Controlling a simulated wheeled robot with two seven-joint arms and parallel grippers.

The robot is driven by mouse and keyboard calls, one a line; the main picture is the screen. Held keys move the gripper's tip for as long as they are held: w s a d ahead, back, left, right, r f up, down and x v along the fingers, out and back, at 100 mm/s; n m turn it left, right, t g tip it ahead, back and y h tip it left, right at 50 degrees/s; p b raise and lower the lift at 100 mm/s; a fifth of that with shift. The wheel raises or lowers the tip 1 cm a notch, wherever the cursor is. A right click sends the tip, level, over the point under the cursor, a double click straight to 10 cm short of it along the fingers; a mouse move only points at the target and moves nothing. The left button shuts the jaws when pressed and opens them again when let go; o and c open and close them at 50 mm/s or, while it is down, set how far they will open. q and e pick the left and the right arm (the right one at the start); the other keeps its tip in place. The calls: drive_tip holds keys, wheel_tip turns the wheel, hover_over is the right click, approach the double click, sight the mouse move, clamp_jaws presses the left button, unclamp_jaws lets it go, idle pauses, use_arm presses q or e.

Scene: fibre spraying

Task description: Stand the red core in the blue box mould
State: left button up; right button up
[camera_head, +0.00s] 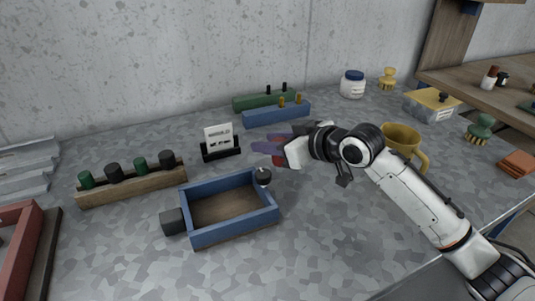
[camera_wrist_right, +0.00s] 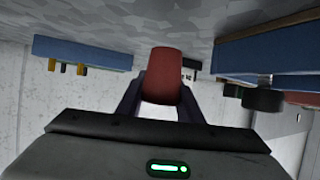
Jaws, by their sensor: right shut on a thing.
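The blue box mould (camera_head: 236,233) sits on the speckled worktop in the head view, open at the top, its brown floor bare. A dark block (camera_head: 172,221) is at its left end and a dark round knob (camera_head: 263,176) at its far right corner. My right gripper (camera_head: 271,149) is just beyond and right of that corner, apart from the mould. In the right wrist view it is shut on the red core (camera_wrist_right: 162,72), which stands out between its dark fingers. The mould's blue side also shows there at right (camera_wrist_right: 265,56). My left gripper is out of view.
A wooden rack (camera_head: 130,190) with green and black knobs stands left of the mould. Behind are a card holder (camera_head: 221,143), a blue block (camera_head: 277,115) and a green block (camera_head: 264,101). A yellow mug (camera_head: 402,141) stands right, behind my arm. The worktop in front is clear.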

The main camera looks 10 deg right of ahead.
drive_tip(key=shift+f, duration=1.55)
drive_tip(key=shift+f, duration=0.2)
drive_tip(key=o, duration=1.1)
drive_tip(key=shift+r, duration=0.1)
